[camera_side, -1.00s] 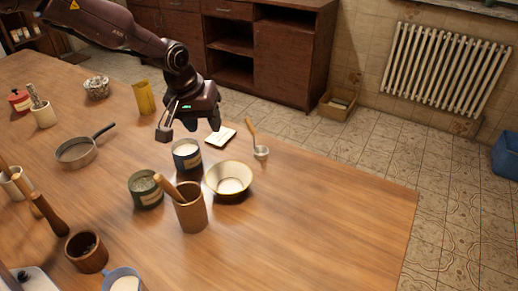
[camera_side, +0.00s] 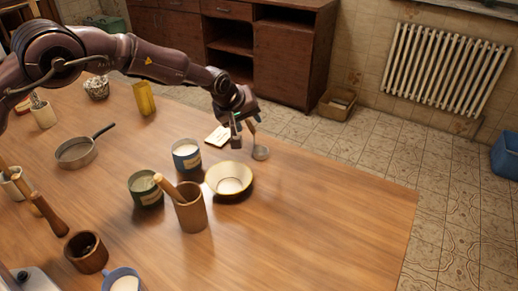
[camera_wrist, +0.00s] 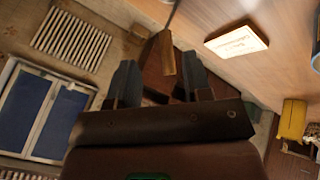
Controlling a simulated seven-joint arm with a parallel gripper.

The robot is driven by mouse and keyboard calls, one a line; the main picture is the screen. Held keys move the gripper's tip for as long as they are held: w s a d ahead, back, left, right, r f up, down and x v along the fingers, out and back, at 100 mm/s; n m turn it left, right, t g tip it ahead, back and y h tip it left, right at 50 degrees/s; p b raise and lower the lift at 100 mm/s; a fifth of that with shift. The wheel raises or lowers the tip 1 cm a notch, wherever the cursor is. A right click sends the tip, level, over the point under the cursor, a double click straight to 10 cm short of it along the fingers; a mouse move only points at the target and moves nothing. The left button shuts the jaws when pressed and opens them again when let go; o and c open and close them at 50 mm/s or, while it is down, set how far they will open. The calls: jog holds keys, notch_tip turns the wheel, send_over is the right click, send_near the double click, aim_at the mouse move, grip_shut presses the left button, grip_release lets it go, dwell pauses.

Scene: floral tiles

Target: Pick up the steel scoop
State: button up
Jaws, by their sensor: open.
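The steel scoop (camera_side: 261,153) rests near the far edge of the table, its round metal bowl low and its wooden handle rising toward my gripper. My gripper (camera_side: 246,133) is open at the handle and partly hides it in the side view. In the wrist view the wooden handle (camera_wrist: 168,54) shows between the two fingertips of my gripper (camera_wrist: 158,70), with a gap on each side. The thin stem runs up out of that view, and the bowl is not seen there.
A cream card or small book (camera_side: 219,136) lies just left of the scoop. A blue tin (camera_side: 187,155), a cream bowl (camera_side: 229,180) and a wooden cup (camera_side: 191,210) stand nearer. The table's right part is clear; the floor drops away beyond the far edge.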

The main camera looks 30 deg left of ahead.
aim_at(249, 125)
jog(key=w+f, duration=0.1)
jog(key=w+a+f, duration=0.1)
jog(key=f, duration=0.1)
jog(key=shift+w+f, duration=0.1)
jog(key=shift+f, duration=0.1)
jog(key=shift+w+d+f, duration=0.1)
jog(key=shift+w+f, duration=0.2)
jog(key=shift+f, duration=0.2)
grip_shut()
